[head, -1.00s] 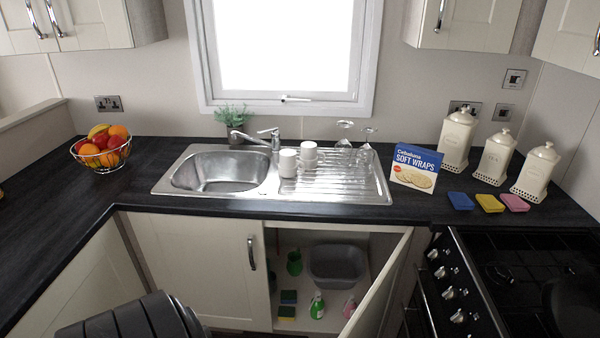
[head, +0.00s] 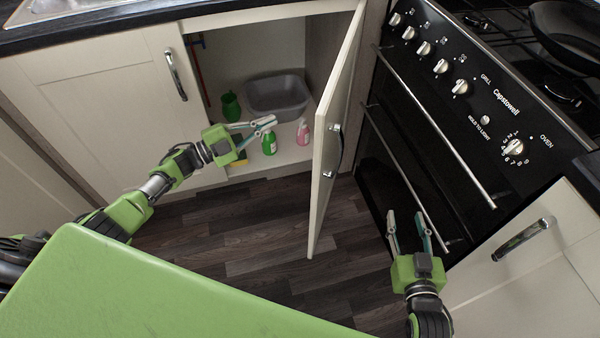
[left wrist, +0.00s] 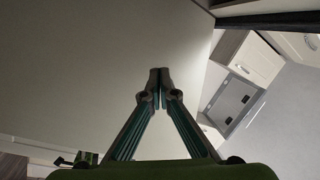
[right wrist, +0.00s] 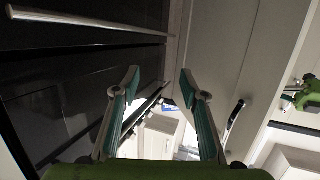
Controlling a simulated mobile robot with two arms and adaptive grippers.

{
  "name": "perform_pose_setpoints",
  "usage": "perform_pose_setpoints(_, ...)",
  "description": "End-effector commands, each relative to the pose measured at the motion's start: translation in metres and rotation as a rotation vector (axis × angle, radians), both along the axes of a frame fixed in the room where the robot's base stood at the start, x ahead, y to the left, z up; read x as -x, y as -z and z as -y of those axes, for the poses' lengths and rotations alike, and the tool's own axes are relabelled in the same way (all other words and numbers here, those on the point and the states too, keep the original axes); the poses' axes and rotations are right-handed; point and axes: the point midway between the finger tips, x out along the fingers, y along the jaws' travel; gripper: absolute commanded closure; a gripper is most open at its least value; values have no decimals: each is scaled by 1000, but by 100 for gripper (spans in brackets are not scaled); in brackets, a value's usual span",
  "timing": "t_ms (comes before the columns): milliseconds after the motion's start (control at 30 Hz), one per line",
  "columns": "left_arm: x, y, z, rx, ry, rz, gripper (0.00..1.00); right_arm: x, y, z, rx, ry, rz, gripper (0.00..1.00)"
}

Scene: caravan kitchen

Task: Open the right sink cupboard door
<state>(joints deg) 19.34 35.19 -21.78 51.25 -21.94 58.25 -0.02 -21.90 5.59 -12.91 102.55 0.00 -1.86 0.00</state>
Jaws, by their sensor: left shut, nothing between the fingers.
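The right sink cupboard door (head: 328,120) is cream and stands swung well out from the cabinet, its handle (head: 337,150) on the face toward the oven. In the right wrist view, the door (right wrist: 222,75) and dark-looking handle (right wrist: 236,113) are to the right of the fingers. My left gripper (head: 270,122) is shut and empty, at the cupboard opening on the door's inner side. In the left wrist view its fingertips (left wrist: 159,75) meet before a large pale panel. My right gripper (head: 407,216) is open and empty, on the door's outer side near the oven front.
The cupboard holds a grey basin (head: 278,95), a green jug (head: 231,106), a green bottle (head: 269,143) and a pink bottle (head: 303,132). The black oven (head: 420,130) with bar handles stands close right of the door. Dark floor (head: 250,235) is clear below.

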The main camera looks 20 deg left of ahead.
Motion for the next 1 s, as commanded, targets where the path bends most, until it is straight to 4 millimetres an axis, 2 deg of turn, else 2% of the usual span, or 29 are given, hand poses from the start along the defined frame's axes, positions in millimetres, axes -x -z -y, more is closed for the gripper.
perform_pose_setpoints(33,1,1,2,-35,74,77,100,-5,-6,-3,-21,-3,76,60)
perform_pose_setpoints(167,21,-25,10,-119,273,241,100,-6,-64,-7,-70,-7,260,60)
perform_pose_setpoints(300,54,-36,10,-218,477,375,100,9,-123,-5,-120,-12,445,60)
perform_pose_setpoints(400,76,-39,7,-278,594,435,100,25,-157,-2,-149,-14,549,60)
perform_pose_setpoints(500,93,-40,3,-321,674,471,100,38,-182,1,-169,-15,621,60)
perform_pose_setpoints(600,103,-42,0,-344,719,487,100,47,-197,2,-180,-16,660,60)
perform_pose_setpoints(767,106,-44,8,-351,738,492,100,50,-205,3,-186,-17,680,60)
perform_pose_setpoints(867,106,-44,23,-349,737,492,100,51,-207,3,-189,-17,691,60)
perform_pose_setpoints(1000,106,-44,53,-347,738,492,100,56,-215,3,-202,-20,736,60)
